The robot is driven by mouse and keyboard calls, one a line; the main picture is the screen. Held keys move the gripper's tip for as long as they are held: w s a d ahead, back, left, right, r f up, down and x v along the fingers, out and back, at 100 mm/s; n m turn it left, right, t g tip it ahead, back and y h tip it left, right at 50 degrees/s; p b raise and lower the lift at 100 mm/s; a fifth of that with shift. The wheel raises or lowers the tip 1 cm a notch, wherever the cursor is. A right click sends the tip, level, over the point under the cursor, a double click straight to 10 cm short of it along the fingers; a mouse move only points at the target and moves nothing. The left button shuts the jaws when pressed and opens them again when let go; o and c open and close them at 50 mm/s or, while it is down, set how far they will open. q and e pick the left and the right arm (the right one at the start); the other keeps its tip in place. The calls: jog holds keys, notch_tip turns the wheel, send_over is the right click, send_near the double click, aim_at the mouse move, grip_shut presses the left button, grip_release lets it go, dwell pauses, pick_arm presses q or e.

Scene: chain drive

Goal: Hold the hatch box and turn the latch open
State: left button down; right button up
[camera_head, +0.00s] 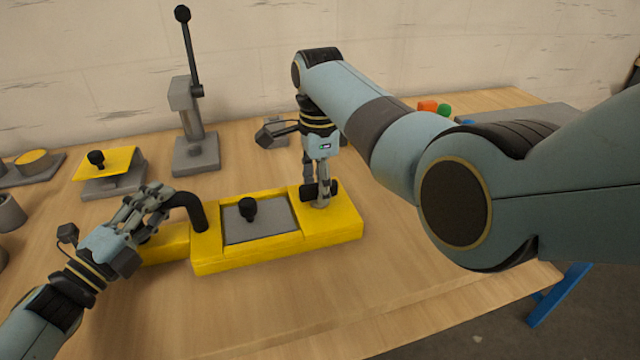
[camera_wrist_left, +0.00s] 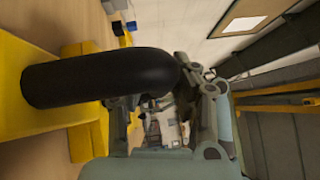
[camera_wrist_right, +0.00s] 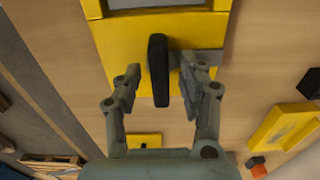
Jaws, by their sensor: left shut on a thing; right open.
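The yellow hatch box (camera_head: 278,252) lies on the wooden table, with a grey hatch panel (camera_head: 262,228) and a black knob (camera_head: 247,208) in its top. A curved black handle (camera_head: 190,205) stands at its left end. My left gripper (camera_head: 163,203) is shut on this handle, which also shows large in the left wrist view (camera_wrist_left: 100,78). The black latch (camera_head: 332,188) is at the box's right end. My right gripper (camera_head: 320,196) points down over it, open. In the right wrist view the latch (camera_wrist_right: 158,70) lies between the two fingers, with gaps visible.
A grey stand with a tall black lever (camera_head: 195,150) stands behind the box. A yellow plate with a black knob (camera_head: 105,163) is at the back left. Orange and green pieces (camera_head: 428,106) lie at the back right. The table front is clear.

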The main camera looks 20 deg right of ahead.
pick_arm(q)
jog(key=shift+s+f, duration=0.15)
jog(key=shift+f, duration=0.2)
pick_arm(e)
notch_tip(320, 180, up, 12)
pick_arm(q)
jog(key=c, duration=1.1)
grip_release()
jog(key=shift+o, duration=0.5)
jog(key=shift+r, duration=0.2)
jog(key=shift+a, duration=0.1)
